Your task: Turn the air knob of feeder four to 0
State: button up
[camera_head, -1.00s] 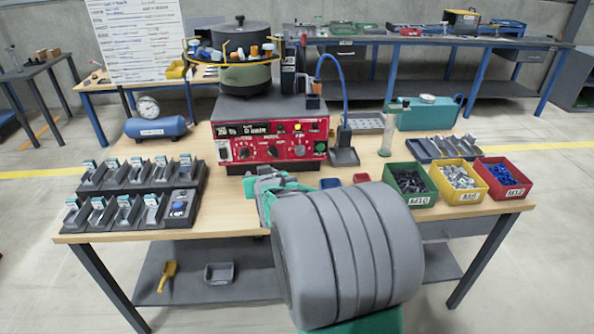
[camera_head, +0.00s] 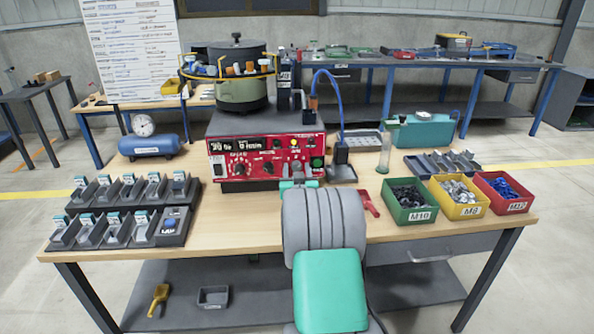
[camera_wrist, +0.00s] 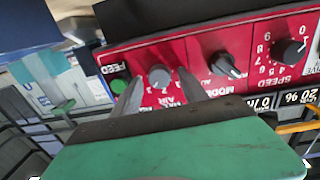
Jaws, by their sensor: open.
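The feeder's red control panel (camera_head: 222,146) faces me at the middle of the bench, below the green-grey bowl (camera_head: 240,93). In the wrist view the panel (camera_wrist: 200,58) appears upside down, with a grey knob (camera_wrist: 160,75) beside lettering that reads AIR. My gripper (camera_wrist: 158,92) is open, with one finger on each side of this knob. I cannot tell whether the fingers touch it. A black mode knob (camera_wrist: 226,65) and a black speed knob (camera_wrist: 288,50) sit further right. In the head view my arm hides most of the gripper (camera_head: 298,183), just in front of the panel's lower right.
A green button (camera_wrist: 118,86) lies close to one finger. Black trays (camera_head: 120,225) stand left on the bench; green (camera_head: 410,217), yellow (camera_head: 458,213) and red (camera_head: 515,208) bins stand right. A blue air tank (camera_head: 150,146) is at the back left.

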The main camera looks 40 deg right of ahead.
jog(key=shift+c, duration=0.2)
grip_shut()
